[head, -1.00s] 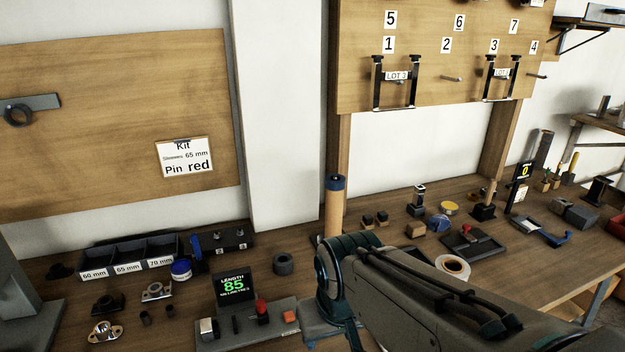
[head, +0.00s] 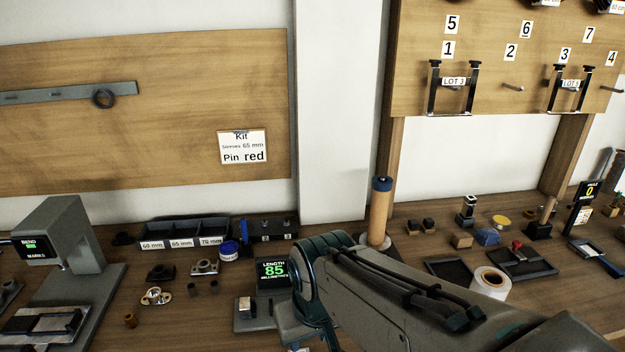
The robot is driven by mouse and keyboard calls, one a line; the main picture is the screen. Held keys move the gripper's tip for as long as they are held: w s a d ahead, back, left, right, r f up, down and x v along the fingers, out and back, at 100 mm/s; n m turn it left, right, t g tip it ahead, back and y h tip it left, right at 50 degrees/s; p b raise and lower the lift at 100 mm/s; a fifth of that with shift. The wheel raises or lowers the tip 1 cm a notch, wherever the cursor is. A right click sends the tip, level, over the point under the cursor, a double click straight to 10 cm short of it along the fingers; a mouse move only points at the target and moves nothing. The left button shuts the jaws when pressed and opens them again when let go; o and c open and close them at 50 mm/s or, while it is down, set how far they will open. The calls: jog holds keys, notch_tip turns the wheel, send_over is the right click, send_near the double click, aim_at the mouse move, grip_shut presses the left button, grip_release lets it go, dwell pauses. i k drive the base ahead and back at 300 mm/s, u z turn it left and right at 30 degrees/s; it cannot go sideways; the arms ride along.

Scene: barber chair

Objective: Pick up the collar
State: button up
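I cannot tell for certain which thing is the collar. A dark ring (head: 103,98) hangs on a grey strip on the left wooden wall board. Another dark, thick ring stood on the bench beside the length gauge (head: 272,273) a second ago. My arm now covers that spot. Small dark cylinders (head: 193,288) and flanged metal pieces (head: 205,267) lie on the bench left of the gauge. My arm reaches in from the lower right, its wrist in front of the gauge. My gripper's fingers do not show.
A bin labelled 60, 65 and 70 mm (head: 185,233) stands at the back of the bench. A grey bend machine (head: 75,240) is at the left. An upright wooden roller (head: 380,210) and a white tape roll (head: 491,283) stand near my arm. Bare bench shows at front left.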

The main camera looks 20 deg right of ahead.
aim_at(381, 186)
jog(key=u, duration=0.25)
jog(key=k, duration=0.35)
jog(key=z, duration=1)
jog(key=i, duration=0.1)
jog(key=z, duration=0.1)
